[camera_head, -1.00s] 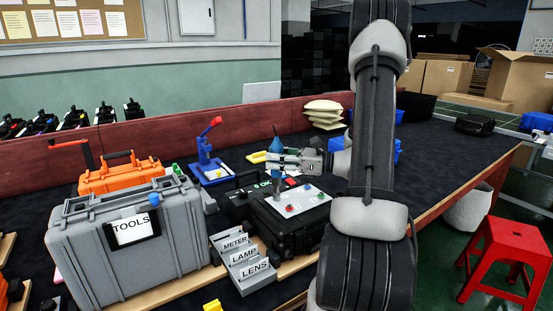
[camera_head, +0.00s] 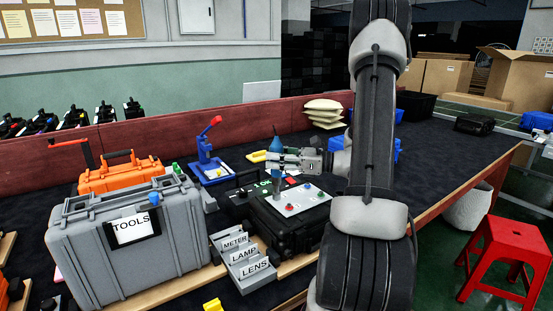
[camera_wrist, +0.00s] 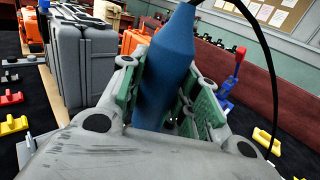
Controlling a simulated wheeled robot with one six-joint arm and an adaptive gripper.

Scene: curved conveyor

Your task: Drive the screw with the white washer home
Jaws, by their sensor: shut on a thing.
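My gripper (camera_head: 281,160) is shut on a blue screwdriver (camera_head: 276,145) and holds it upright over the light panel (camera_head: 306,200) on the black case (camera_head: 276,230). In the wrist view the blue screwdriver (camera_wrist: 168,68) stands between the green-padded fingers, with a dark cable rising from its top. In the head view its lower end is down at the panel's back left part. Whether the tip touches a screw cannot be told. No white washer can be made out, and the screw under the tool is hidden or too small.
A grey TOOLS case (camera_head: 130,240) and a METER, LAMP, LENS rack (camera_head: 244,262) stand left of the black case. A blue press (camera_head: 211,160) stands behind. Cream bags (camera_head: 323,112) lie at the back.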

